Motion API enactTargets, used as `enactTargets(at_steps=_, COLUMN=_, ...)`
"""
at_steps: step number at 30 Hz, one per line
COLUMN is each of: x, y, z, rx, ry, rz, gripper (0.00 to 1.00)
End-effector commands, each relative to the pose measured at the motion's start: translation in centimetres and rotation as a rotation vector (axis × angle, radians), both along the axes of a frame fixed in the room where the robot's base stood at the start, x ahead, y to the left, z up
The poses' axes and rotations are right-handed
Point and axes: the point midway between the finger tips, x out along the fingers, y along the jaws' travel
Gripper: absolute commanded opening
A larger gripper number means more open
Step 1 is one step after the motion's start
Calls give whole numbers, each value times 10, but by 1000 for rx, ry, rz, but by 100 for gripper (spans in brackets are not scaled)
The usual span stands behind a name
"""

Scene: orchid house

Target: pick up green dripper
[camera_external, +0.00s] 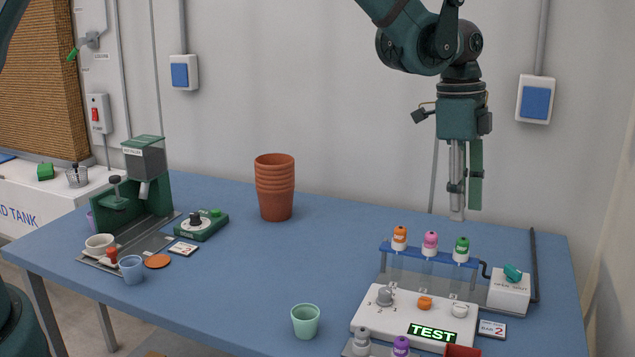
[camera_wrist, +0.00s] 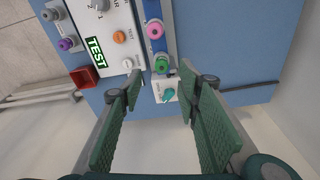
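The green dripper (camera_external: 461,249) stands upright at the right end of the blue rack (camera_external: 388,247), beside a pink dripper (camera_external: 430,243) and an orange dripper (camera_external: 399,237). In the wrist view the green dripper (camera_wrist: 161,65) shows from above, just beyond the gap between my fingertips. My gripper (camera_external: 466,212) points down and hangs above the rack in the external view, apart from the dripper. In the wrist view my gripper (camera_wrist: 161,90) is open, with nothing between its green pads.
A white box with a teal knob (camera_external: 512,272) stands right of the rack. In front is a white panel with a lit TEST sign (camera_external: 432,331). Grey (camera_external: 361,341) and purple (camera_external: 401,346) drippers stand near the front edge. Stacked terracotta pots (camera_external: 275,188) stand farther left. The middle of the table is mostly clear.

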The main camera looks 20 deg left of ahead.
Motion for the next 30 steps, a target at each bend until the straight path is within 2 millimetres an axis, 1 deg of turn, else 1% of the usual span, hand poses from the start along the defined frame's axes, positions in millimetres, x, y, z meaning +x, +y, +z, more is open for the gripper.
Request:
enactTargets(at_steps=7, x=0, y=-1, z=-4, rx=0, ry=0, rz=1, gripper=33)
enactTargets(at_steps=16, x=0, y=-3, z=-24, rx=0, ry=-1, rz=1, gripper=33)
enactTargets(at_steps=30, x=0, y=-4, z=-28, rx=0, ry=-1, rz=1, gripper=33)
